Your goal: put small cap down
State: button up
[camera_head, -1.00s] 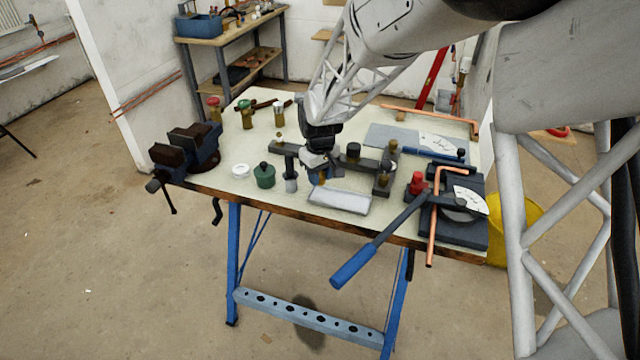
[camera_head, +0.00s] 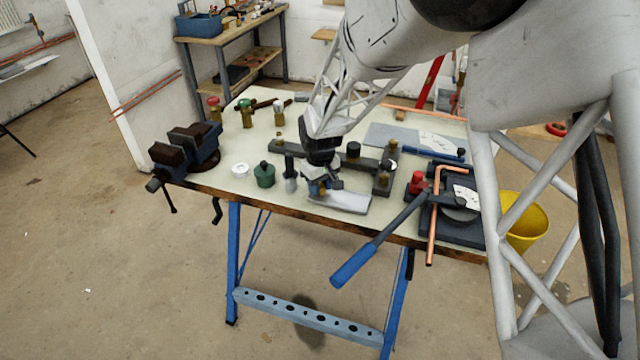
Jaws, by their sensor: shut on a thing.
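My gripper (camera_head: 322,184) is low over the front middle of the workbench, above the left part of a flat light-grey tray (camera_head: 350,204). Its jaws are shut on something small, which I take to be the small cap. The fingers mostly hide it; a little brass colour shows between them. I cannot tell whether the cap or the fingertips touch the tray.
A dark fixture (camera_head: 362,163) with upright posts stands behind the gripper. A green canister (camera_head: 264,176) and a white ring (camera_head: 240,170) are to the left, near a vice (camera_head: 188,150). A pipe bender with a blue handle (camera_head: 355,266) is to the right. Valves (camera_head: 247,116) stand at the back left.

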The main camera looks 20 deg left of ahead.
aim_at(321, 184)
jog(key=shift+f, duration=0.2)
jog(key=o, duration=1)
jog(key=shift+o, duration=0.2)
jog(key=shift+r, duration=0.15)
notch_tip(321, 184, up, 13)
dwell(0.5)
jog(key=shift+d, duration=0.1)
